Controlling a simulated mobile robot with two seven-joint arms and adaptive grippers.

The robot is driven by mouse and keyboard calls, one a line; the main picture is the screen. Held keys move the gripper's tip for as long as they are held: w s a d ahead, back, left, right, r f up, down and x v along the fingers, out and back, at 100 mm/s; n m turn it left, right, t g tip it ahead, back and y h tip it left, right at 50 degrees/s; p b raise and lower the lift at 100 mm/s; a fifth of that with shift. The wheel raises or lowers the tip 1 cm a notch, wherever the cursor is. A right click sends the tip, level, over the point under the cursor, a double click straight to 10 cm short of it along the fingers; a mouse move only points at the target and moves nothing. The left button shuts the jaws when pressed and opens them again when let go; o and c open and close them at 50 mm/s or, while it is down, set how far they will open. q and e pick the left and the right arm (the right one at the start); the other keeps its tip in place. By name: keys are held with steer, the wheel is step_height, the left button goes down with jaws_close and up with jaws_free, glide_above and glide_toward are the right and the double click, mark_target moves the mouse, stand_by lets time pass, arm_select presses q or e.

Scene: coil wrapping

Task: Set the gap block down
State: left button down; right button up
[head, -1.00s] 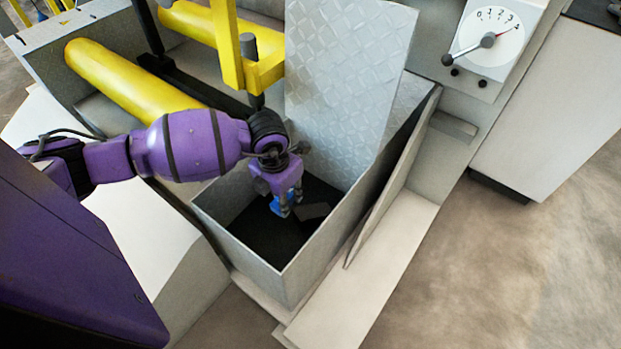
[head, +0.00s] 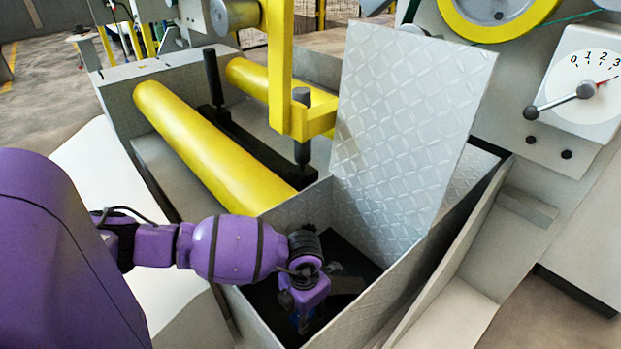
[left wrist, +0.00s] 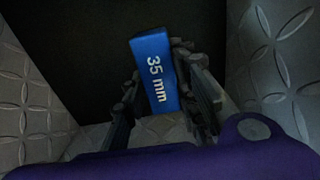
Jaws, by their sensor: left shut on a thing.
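The gap block (left wrist: 155,72) is blue with "35 mm" in white on its face. My left gripper (left wrist: 157,80) is shut on it, one finger on each side. In the head view the left gripper (head: 303,318) points down inside the open grey metal bin (head: 365,312), near its front left corner. There the block is mostly hidden by the gripper and the bin wall. In the left wrist view the block is over the bin's dark floor (left wrist: 90,50); I cannot tell whether it touches. My right gripper is not in view.
A raised tread-plate panel (head: 410,130) stands at the bin's back. A dark grey piece (head: 347,285) lies in the bin beside the gripper. A yellow roller (head: 205,145) and yellow post (head: 280,70) stand behind. A dial with a lever (head: 590,85) is at right.

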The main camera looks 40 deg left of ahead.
arm_select(q)
step_height(320, 180, down, 5)
steer(key=shift+r+b, duration=0.1)
steer(key=shift+b, duration=1)
steer(key=shift+f, duration=0.25)
steer(key=shift+r, duration=0.15)
steer(key=shift+f, duration=0.2)
steer(key=c, duration=1.4)
jaws_free()
step_height(320, 180, up, 12)
steer(key=p, duration=0.4)
steer(key=shift+f+p, duration=0.2)
steer(key=shift+p, duration=0.2)
steer(key=shift+r, duration=0.35)
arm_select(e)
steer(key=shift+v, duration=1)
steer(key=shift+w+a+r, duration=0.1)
